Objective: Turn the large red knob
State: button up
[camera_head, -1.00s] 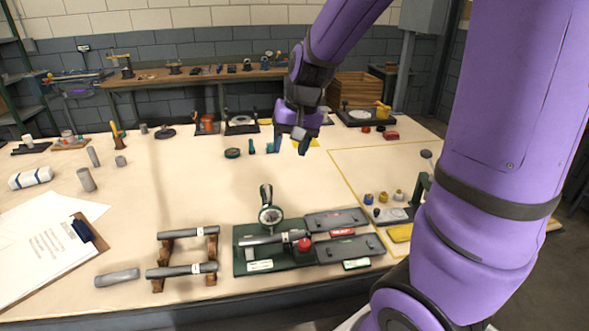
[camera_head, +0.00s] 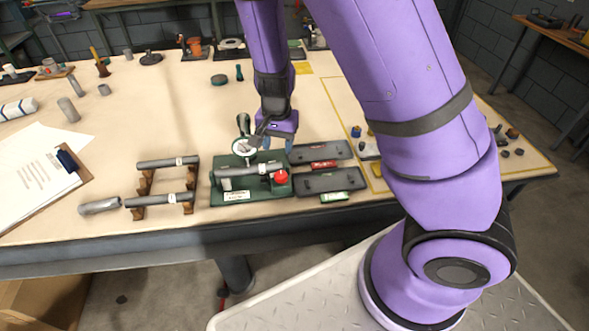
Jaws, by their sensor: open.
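The red knob (camera_head: 281,177) sits at the right end of a dark green fixture (camera_head: 222,190) on the table's front part. A grey cylinder (camera_head: 238,171) lies across the fixture, and a round dial (camera_head: 243,147) stands behind it. My gripper (camera_head: 277,143) is open and hangs just behind and above the knob, close to the dial. Its fingers point down. I see no contact with the knob. The fingertips are small and partly shaded.
Two grey trays (camera_head: 330,182) lie right of the fixture, with a red label and a green label beside them. A rack with grey cylinders (camera_head: 160,200) stands to the left. A clipboard (camera_head: 72,165) lies farther left. The table's front edge is close to the fixture.

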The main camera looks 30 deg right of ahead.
aim_at(281, 175)
notch_tip(281, 175, down, 11)
jog(key=shift+d+f, duration=0.1)
jog(key=shift+d, duration=0.05)
dwell(0.4)
jog(key=c, duration=0.7)
